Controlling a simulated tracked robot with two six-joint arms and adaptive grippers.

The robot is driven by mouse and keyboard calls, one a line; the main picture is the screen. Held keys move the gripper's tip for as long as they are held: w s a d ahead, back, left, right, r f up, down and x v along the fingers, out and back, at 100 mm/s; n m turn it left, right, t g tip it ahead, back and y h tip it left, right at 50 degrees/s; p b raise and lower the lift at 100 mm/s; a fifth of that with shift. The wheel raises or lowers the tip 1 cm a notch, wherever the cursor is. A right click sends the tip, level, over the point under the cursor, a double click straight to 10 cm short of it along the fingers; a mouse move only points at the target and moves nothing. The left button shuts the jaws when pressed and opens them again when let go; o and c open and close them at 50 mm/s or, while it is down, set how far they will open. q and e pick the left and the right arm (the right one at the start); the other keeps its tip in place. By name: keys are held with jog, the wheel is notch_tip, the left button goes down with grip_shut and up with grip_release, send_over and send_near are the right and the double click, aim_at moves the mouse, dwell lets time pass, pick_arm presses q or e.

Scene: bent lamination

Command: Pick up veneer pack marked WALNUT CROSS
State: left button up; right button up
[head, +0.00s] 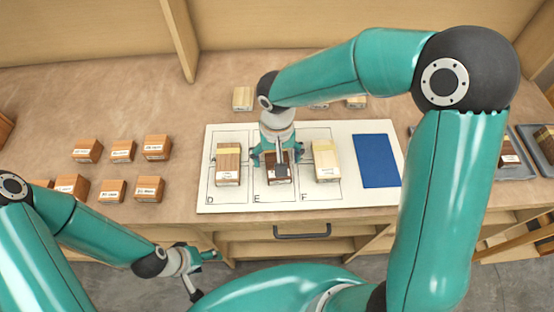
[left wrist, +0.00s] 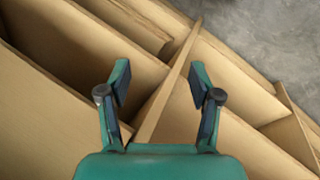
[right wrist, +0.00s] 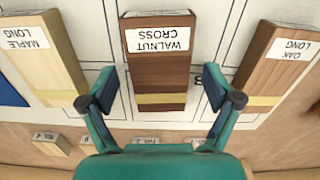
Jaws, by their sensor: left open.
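The veneer pack marked WALNUT CROSS (head: 278,176) is a dark brown block with a white label and a yellowish band. It lies in cell E of the white board (head: 230,204), and its label reads upside down in the right wrist view (right wrist: 160,65). My right gripper (head: 275,160) is above it and partly hides it in the head view. In the right wrist view its open fingers (right wrist: 160,92) stand on either side of the pack, with gaps. My left gripper (head: 203,274) is open and empty, low in front of the bench; its fingers (left wrist: 160,88) face wooden shelving.
An OAK LONG pack (head: 228,164) lies in cell D and a MAPLE LONG pack (head: 327,160) in cell F, close on both sides. A blue rectangle (head: 376,160) is on the board's right. Several orange-brown blocks (head: 123,150) stand left. Grey trays (head: 542,150) are far right.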

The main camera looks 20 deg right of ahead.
jog(key=c, duration=1.2)
jog(key=shift+r, duration=0.1)
